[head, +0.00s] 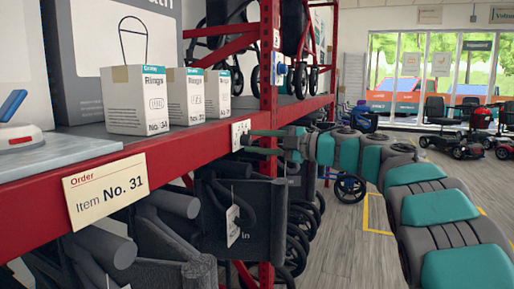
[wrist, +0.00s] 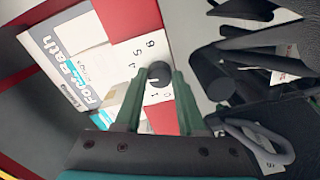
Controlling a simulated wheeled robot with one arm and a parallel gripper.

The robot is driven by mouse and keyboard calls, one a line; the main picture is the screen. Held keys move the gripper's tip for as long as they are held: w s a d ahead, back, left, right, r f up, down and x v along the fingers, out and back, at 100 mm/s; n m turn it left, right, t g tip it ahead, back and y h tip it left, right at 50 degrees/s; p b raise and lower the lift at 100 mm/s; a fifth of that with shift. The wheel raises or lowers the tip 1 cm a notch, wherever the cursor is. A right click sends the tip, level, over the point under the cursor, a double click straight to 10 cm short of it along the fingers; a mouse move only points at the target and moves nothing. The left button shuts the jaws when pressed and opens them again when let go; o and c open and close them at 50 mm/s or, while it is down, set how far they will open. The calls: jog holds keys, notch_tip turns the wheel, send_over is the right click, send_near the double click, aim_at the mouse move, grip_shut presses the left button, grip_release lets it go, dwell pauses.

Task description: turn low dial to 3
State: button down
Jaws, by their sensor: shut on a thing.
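I cannot tell which number the knob points to.
White boxes (head: 136,99) stand on the red-edged shelf (head: 150,155) to the left. Dark folded walkers or chairs (head: 240,215) crowd below. Open floor (head: 350,235) lies right.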

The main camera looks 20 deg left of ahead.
jog(key=shift+f+n+b, duration=0.15)
jog(key=shift+n+b, duration=0.25)
jog(key=shift+n, duration=0.4)
jog(key=c, duration=0.5)
grip_release()
jog(key=d, duration=0.7)
jog(key=shift+s+d, duration=0.3)
jog(key=shift+d, duration=0.1)
